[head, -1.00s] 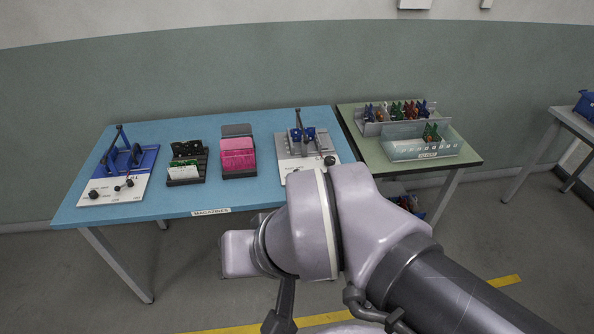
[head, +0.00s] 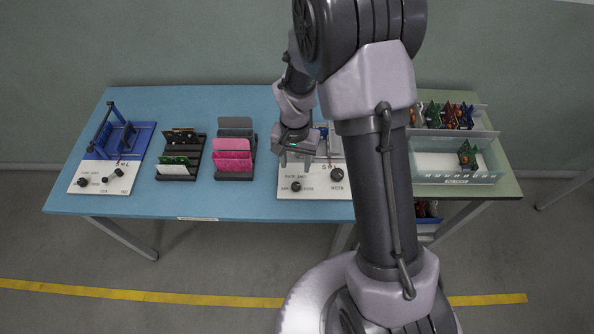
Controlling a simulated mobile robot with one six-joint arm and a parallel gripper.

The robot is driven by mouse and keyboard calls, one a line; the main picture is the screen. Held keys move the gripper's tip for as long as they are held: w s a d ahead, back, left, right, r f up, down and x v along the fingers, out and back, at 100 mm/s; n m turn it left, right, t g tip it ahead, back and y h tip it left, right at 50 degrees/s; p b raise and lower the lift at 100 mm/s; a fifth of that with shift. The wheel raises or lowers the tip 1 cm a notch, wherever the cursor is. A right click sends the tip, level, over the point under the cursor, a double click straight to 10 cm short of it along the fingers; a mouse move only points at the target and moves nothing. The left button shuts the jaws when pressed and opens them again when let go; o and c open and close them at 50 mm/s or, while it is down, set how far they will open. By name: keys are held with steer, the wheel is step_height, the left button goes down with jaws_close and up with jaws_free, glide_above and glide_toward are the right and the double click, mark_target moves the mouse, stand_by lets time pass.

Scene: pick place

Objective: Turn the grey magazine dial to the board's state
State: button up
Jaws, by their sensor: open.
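The grey magazine (head: 322,153) stands on a white panel (head: 316,187) on the blue table, mostly hidden behind my gripper and arm. A black dial (head: 296,186) is at the panel's left front and another dark knob (head: 337,174) is to its right. The letters S, M and L are printed behind that knob. Where the dials point is too small to tell. My gripper (head: 296,161) is open and empty, pointing down over the panel's left part, behind the left dial in the picture. I cannot tell whether it touches anything.
A blue magazine (head: 139,139) with its own knobs stands at the left. A translucent bin (head: 455,178) and a filled rack are on the green table (head: 470,205).

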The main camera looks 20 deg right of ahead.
mark_target(296, 185)
step_height(296, 185, down, 12)
steer(key=b, duration=0.3)
steer(key=shift+d+r, duration=0.1)
steer(key=shift+w, duration=0.1)
steer(key=shift+c, duration=0.5)
jaws_close()
